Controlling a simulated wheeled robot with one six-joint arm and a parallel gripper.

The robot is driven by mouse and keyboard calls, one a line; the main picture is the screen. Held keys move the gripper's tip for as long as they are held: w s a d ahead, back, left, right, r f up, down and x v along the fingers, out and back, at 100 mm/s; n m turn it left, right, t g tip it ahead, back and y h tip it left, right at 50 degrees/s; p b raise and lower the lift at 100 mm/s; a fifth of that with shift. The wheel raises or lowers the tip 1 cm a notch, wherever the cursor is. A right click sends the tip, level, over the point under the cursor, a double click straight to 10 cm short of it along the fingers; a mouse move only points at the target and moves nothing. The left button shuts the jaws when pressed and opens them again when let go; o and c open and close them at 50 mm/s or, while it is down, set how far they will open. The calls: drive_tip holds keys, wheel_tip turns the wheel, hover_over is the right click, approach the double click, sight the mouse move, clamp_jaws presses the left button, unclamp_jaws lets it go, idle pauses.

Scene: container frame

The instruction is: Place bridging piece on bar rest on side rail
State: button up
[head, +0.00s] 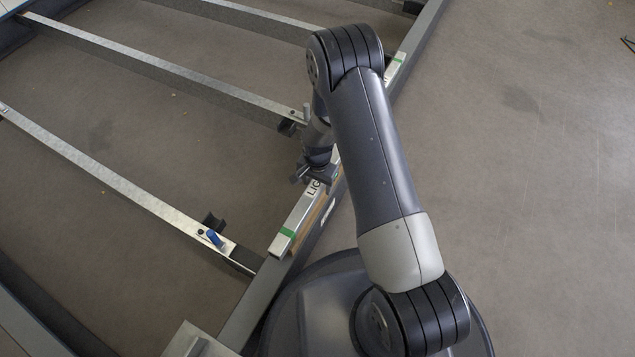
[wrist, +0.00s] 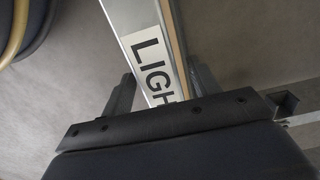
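The bridging piece (head: 291,229) is a long, pale metal bar with green tape near its ends and a "LIGH..." label. It lies along the side rail (head: 243,318), its middle hidden behind my arm. My gripper (head: 313,178) is over the bar beside the label. In the wrist view, my gripper's fingers (wrist: 162,88) stand on either side of the bar (wrist: 133,18), apparently with gaps, so it looks open. Small dark brackets, possibly bar rests, sit by the crossbar ends: one near the front crossbar (head: 213,222) and one near the middle crossbar (head: 287,127).
The front crossbar (head: 120,187) carries a blue clamp or handle (head: 214,238) near its right end. The middle crossbar (head: 160,66) runs to the side rail close to my gripper.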

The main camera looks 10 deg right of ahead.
drive_tip(key=shift+r, duration=0.1)
wheel_tip(320, 180, up, 12)
drive_tip(key=p, duration=0.5)
drive_tip(key=shift+o, duration=0.2)
